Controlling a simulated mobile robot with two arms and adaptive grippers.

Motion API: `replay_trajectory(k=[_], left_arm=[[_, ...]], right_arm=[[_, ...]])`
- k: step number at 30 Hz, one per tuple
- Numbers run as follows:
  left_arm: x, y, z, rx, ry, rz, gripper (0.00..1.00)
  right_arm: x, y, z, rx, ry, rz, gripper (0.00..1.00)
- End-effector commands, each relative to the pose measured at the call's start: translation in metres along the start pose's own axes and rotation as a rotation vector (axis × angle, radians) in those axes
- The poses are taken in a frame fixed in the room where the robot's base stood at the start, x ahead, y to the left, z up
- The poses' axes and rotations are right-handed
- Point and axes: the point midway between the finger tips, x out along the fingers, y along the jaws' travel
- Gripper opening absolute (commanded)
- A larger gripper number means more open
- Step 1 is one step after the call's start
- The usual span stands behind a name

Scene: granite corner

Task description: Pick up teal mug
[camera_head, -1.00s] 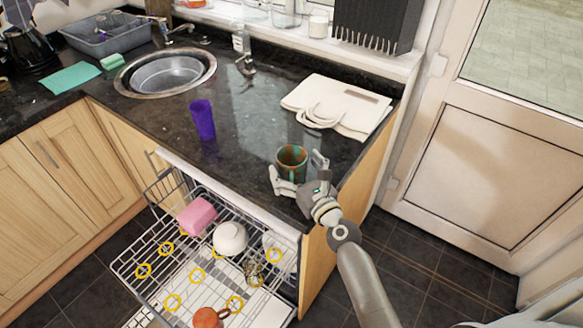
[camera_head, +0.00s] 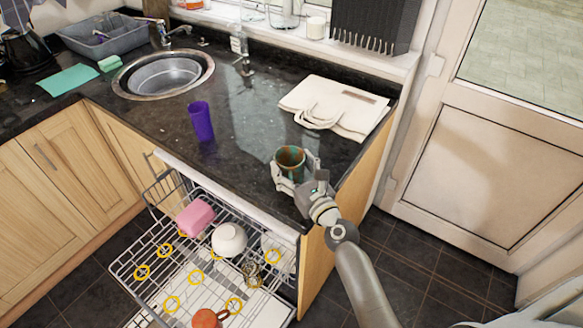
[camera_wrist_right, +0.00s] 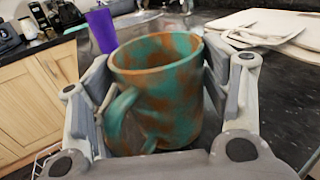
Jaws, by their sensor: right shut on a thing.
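The teal mug (camera_head: 290,158), mottled teal and brown, is at the right end of the dark counter near its front edge. It stands upright with its opening facing up. My right gripper (camera_head: 296,172) is around the mug and shut on it. In the right wrist view the mug (camera_wrist_right: 160,90) sits between the two fingers, with its handle toward the camera at the lower left. Whether its base touches the counter is hidden by the gripper. My left gripper is not in view.
A purple cup (camera_head: 201,121) stands left of the mug. A folded cream bag (camera_head: 335,103) lies behind it. Below the counter, an open dishwasher rack (camera_head: 160,235) holds a pink block (camera_head: 196,216), a white bowl (camera_head: 229,239) and a red-orange item (camera_head: 207,318). The sink (camera_head: 164,74) is farther left.

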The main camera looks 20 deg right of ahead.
Motion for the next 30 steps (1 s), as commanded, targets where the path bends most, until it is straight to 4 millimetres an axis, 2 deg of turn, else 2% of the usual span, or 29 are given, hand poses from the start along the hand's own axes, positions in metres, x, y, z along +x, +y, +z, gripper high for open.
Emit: replay_trajectory(k=[7,14,26,30], left_arm=[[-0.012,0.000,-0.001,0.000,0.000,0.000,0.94],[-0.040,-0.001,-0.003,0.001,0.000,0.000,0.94],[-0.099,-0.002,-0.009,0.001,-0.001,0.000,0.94],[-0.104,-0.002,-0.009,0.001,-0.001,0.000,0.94]], right_arm=[[0.000,-0.001,0.013,0.001,-0.003,-0.001,0.38],[0.001,-0.001,0.040,0.000,-0.003,-0.001,0.38],[-0.048,0.011,0.098,0.002,-0.002,0.000,0.38],[-0.077,0.018,0.107,0.002,0.000,0.000,0.38]])
